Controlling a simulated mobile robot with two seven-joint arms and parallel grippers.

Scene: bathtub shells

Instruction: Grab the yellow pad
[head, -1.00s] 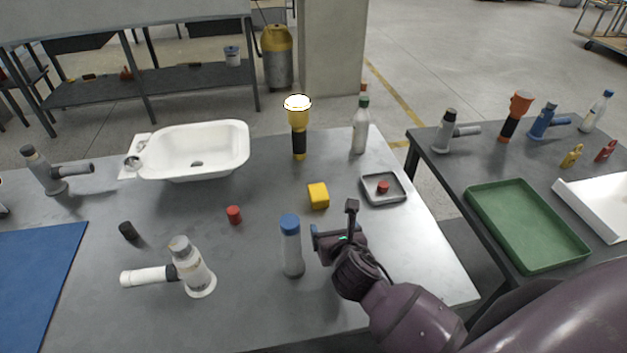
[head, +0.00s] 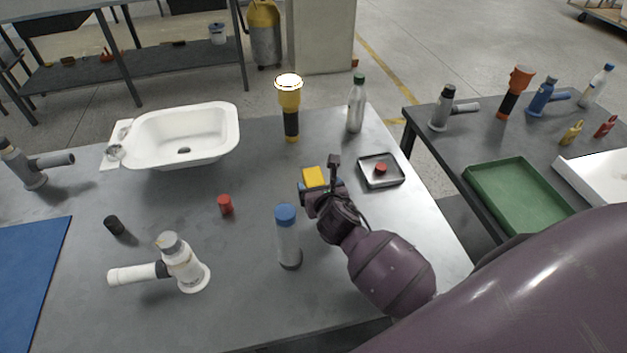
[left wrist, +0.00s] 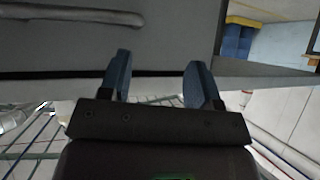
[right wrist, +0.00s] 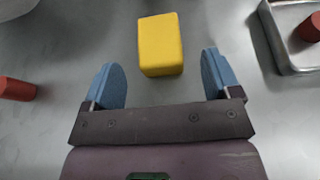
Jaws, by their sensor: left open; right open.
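The yellow pad (head: 314,177) is a small yellow block on the grey table, partly hidden by my right gripper in the head view. In the right wrist view the yellow pad (right wrist: 160,45) lies just ahead of the fingertips, roughly centred between them. My right gripper (head: 320,190) is open, with its blue fingers (right wrist: 164,78) apart and nothing between them. My left gripper (left wrist: 160,80) shows only in its own wrist view; it is open and empty, and the pad is not seen there.
A metal tray (head: 397,182) with a red piece stands right of the pad. A blue-capped bottle (head: 288,240) stands close left of my right arm.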

